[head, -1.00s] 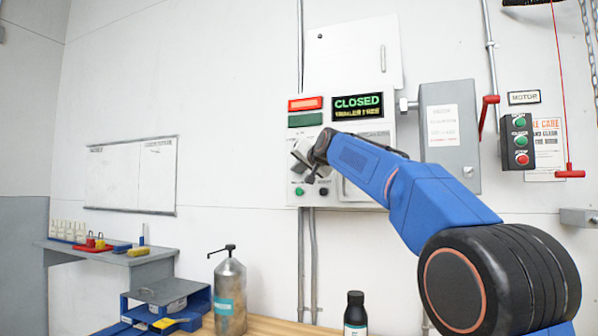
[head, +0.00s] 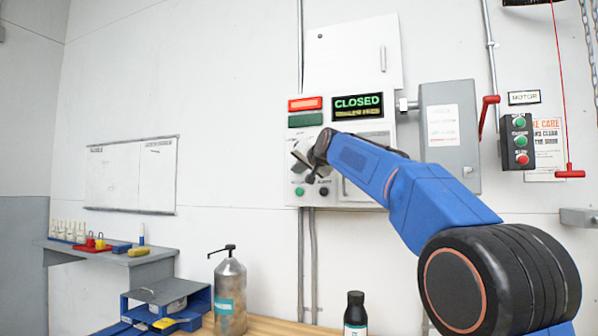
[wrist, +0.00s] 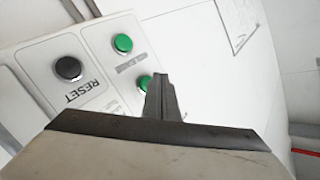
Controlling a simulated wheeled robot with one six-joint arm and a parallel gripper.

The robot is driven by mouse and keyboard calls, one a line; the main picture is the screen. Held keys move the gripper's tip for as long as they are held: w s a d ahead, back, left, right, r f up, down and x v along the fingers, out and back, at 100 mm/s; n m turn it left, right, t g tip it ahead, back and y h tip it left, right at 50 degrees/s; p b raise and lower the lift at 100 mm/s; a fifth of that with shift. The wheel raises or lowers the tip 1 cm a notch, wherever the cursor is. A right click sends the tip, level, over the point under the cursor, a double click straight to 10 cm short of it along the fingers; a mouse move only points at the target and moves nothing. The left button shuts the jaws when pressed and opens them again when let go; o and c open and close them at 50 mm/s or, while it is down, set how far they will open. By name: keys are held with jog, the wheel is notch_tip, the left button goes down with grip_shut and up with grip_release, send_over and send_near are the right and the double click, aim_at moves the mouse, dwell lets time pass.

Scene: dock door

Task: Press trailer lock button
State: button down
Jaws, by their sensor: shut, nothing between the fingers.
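The control panel (head: 375,196) on the wall has a green button (head: 299,191) and a black button (head: 323,191) at its lower left. In the wrist view a black button (wrist: 68,68) marked RESET, a green button (wrist: 122,44) and a second green button (wrist: 144,83) show upside down. Small labels by the green buttons are unreadable. My gripper (wrist: 160,82) is shut and empty, its tip overlapping the edge of the second green button. I cannot tell whether it touches. In the head view my gripper (head: 310,177) is in front of the panel, hiding part of it.
The panel display (head: 358,106) reads CLOSED, with a smaller yellow line below. A red light (head: 305,104) is lit above a dark green one (head: 305,119). Right are a grey switch box (head: 448,150) with red lever and a motor button box (head: 519,140). A bottle (head: 230,295) stands below.

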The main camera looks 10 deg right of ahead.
jog(key=shift+w, duration=0.1)
dwell(0.3)
jog(key=shift+w+d, duration=0.25)
jog(key=shift+w+d, duration=0.2)
jog(key=shift+w, duration=0.15)
dwell(0.9)
jog(key=shift+s, duration=0.1)
dwell(0.3)
jog(key=shift+s+a, duration=0.45)
jog(key=shift+s, duration=0.15)
jog(key=shift+s+a, duration=0.75)
jog(key=shift+s, duration=0.3)
jog(key=shift+s+a, duration=0.75)
jog(key=shift+s, duration=0.25)
